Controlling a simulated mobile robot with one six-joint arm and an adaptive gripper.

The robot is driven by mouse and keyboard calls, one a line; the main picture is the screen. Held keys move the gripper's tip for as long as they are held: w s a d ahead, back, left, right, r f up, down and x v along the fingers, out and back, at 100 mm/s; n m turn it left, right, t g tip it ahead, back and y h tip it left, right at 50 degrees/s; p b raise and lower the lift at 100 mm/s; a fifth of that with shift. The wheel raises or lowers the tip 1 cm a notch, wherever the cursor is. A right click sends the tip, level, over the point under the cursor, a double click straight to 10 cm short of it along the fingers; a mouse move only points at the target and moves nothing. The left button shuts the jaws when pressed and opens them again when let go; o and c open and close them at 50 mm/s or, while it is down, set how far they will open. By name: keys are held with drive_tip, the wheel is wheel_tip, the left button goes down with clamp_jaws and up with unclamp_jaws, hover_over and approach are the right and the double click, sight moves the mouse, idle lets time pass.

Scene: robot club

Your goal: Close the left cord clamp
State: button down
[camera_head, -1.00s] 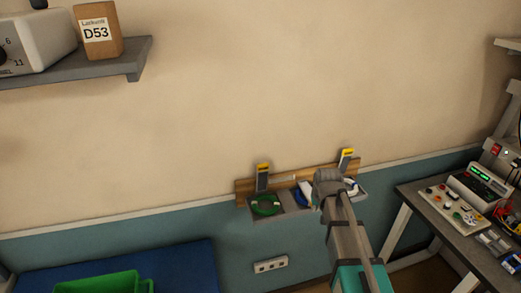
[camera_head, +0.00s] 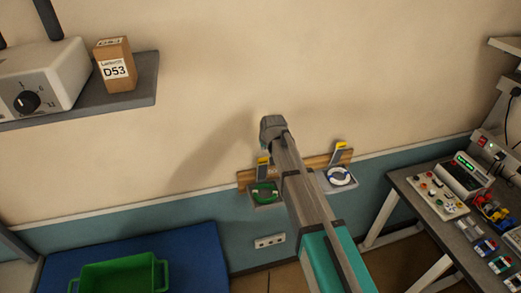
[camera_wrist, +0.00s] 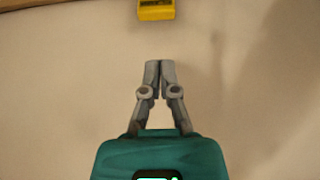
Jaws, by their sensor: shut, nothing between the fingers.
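The left cord clamp (camera_head: 263,163) is a grey lever with a yellow end, on the wooden rail on the wall. Its lever points up above the rail, partly beside my arm. A tray below it holds a green cord coil (camera_head: 264,191). My gripper is at the end of my arm above and slightly right of this clamp; its fingers are hard to make out in the head view. In the wrist view my gripper (camera_wrist: 160,64) is shut and empty against bare wall, with a yellow clamp end (camera_wrist: 156,10) apart from it at the top edge.
The right clamp (camera_head: 340,149) also points up, above a tray with a white coil (camera_head: 340,177). My arm covers the rail's middle. A shelf (camera_head: 110,97) with a box stands at upper left, a workbench (camera_head: 405,184) at right. The wall above is free.

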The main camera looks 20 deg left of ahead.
drive_tip(key=shift+w+a+f, duration=0.1)
drive_tip(key=shift+a, duration=0.05)
idle(0.4)
drive_tip(key=b, duration=0.9)
hover_over(260, 170)
drive_tip(key=w, duration=0.1)
wheel_tip(260, 170, down, 8)
drive_tip(key=shift+w+a+f, duration=0.1)
drive_tip(key=shift+w+f, duration=0.05)
drive_tip(key=shift+f, duration=0.05)
drive_tip(key=shift+s+a, duration=0.1)
drive_tip(key=shift+s, duration=0.15)
